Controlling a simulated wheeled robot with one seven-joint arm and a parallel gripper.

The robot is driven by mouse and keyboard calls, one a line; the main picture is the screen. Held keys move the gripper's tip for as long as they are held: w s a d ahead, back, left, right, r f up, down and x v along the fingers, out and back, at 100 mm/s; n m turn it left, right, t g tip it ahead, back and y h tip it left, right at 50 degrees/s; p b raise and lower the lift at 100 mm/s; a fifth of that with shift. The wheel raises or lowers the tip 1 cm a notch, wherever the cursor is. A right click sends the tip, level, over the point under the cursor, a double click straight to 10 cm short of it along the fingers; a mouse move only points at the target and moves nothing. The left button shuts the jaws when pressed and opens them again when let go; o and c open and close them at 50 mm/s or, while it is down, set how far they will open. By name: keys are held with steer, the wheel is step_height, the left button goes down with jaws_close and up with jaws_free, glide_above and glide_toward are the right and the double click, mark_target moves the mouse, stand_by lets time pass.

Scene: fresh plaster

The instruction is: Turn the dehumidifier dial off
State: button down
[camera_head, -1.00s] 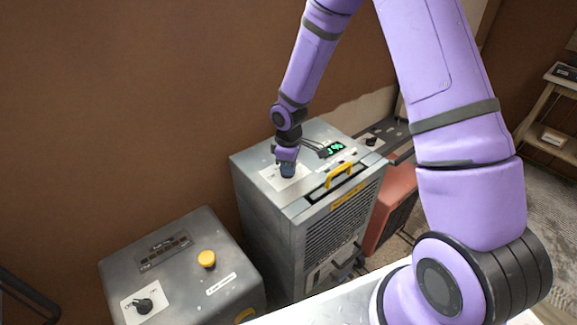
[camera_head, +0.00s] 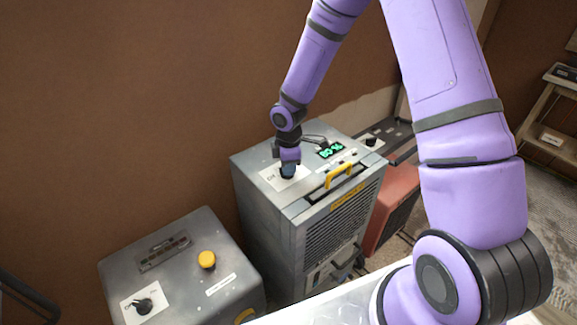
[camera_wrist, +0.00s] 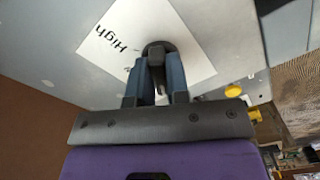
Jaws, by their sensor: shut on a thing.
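The dehumidifier (camera_head: 262,215) is the tall grey metal cabinet in the middle of the head view, with a front grille and a green lit display (camera_head: 331,150) on top. Its dark dial (camera_wrist: 158,47) sits on a white label card (camera_wrist: 195,40), with the word "High" readable at the left in the wrist view. My gripper (camera_head: 288,171) points down onto the dial from above. In the wrist view its two blue-grey fingers (camera_wrist: 157,62) are shut on the dial, one on each side. In the head view the gripper hides the dial, and the other label words are not clear.
A yellow handle (camera_head: 339,175) stands on the cabinet's top near the front edge. A lower grey box (camera_head: 215,285) at front left has its own black knob (camera_head: 143,305) and a yellow button (camera_head: 207,260). A red unit (camera_head: 392,205) stands close at the right.

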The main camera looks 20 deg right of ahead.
steer(key=c, duration=1.1)
jaws_free()
step_height(320, 180, up, 11)
steer(key=shift+f, duration=0.1)
